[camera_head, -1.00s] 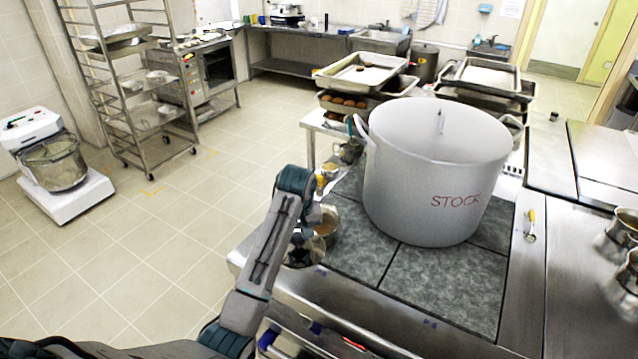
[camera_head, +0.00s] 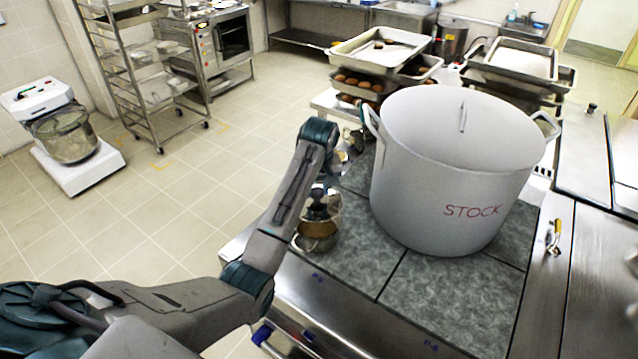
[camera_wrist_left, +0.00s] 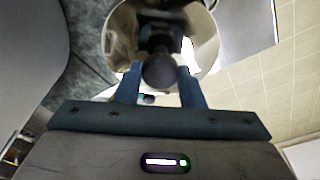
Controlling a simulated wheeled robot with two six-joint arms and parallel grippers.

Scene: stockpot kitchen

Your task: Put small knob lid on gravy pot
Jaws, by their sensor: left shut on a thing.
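The gravy pot (camera_head: 331,222) is a small shiny metal pot at the left edge of the grey stove top, left of the big stockpot. My left gripper (camera_head: 318,205) comes down over it from the left. In the left wrist view, my left gripper (camera_wrist_left: 158,88) is shut on the dark round knob (camera_wrist_left: 159,72) of the small lid. A shiny round metal shape shows beyond the knob, partly hidden by it. The lid overlaps the pot in the head view; I cannot tell whether it touches the rim. My right gripper is not in view.
A large white stockpot (camera_head: 450,185) marked STOCK stands close to the right of the gravy pot. Trays with brown food (camera_head: 360,83) are behind on a side table. The front of the grey stove top (camera_head: 450,300) is clear. Open floor lies left.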

